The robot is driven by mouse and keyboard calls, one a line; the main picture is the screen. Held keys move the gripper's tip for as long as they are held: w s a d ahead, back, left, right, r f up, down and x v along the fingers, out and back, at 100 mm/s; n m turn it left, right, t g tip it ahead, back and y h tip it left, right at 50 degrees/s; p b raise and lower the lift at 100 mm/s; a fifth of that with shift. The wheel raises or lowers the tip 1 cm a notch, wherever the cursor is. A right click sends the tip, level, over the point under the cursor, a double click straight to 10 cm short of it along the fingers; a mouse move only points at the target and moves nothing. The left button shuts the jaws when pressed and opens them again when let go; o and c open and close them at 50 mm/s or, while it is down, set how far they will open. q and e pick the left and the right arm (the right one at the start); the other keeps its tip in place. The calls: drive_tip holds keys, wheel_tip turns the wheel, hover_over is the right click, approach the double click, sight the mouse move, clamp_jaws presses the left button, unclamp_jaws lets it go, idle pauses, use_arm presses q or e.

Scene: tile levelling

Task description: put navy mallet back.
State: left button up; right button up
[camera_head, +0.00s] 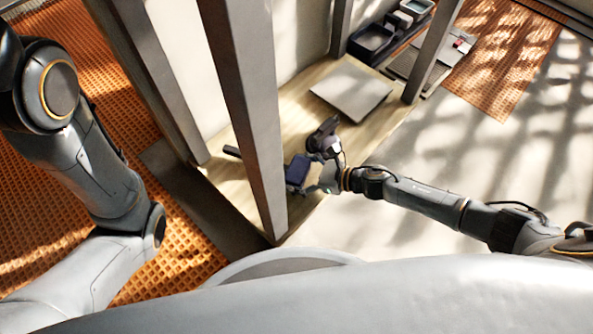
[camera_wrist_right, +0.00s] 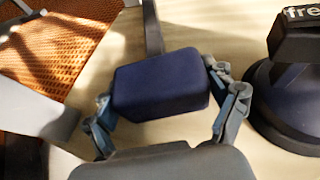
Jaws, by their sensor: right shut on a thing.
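The navy mallet's block-shaped head (camera_wrist_right: 160,85) lies between the two fingers of my right gripper (camera_wrist_right: 168,108) in the right wrist view. The fingers press on its two short sides. A grey bar, seemingly its handle (camera_wrist_right: 152,28), runs away from the head toward the top. In the head view the navy mallet (camera_head: 298,171) shows beside my right gripper (camera_head: 316,178), over the wooden board near a grey post. I cannot tell whether it touches the board. My left arm comes in from the left in the head view, but its gripper is not in view.
A dark round-based tool (camera_head: 324,138) stands close beside the mallet; it also shows in the right wrist view (camera_wrist_right: 290,100). Grey posts (camera_head: 247,110) rise around the wooden board (camera_head: 290,103). A grey tile (camera_head: 351,91) and dark trays (camera_head: 372,43) lie farther back.

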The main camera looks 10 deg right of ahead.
drive_tip(key=o, duration=1.4)
drive_tip(key=shift+o, duration=0.2)
drive_tip(key=shift+s+d, duration=0.15)
drive_tip(key=shift+d, duration=0.15)
drive_tip(key=v, duration=1)
drive_tip(key=shift+d+r, duration=0.1)
drive_tip(key=shift+r, duration=0.1)
drive_tip(key=shift+s+d+r, duration=0.3)
drive_tip(key=shift+d, duration=0.05)
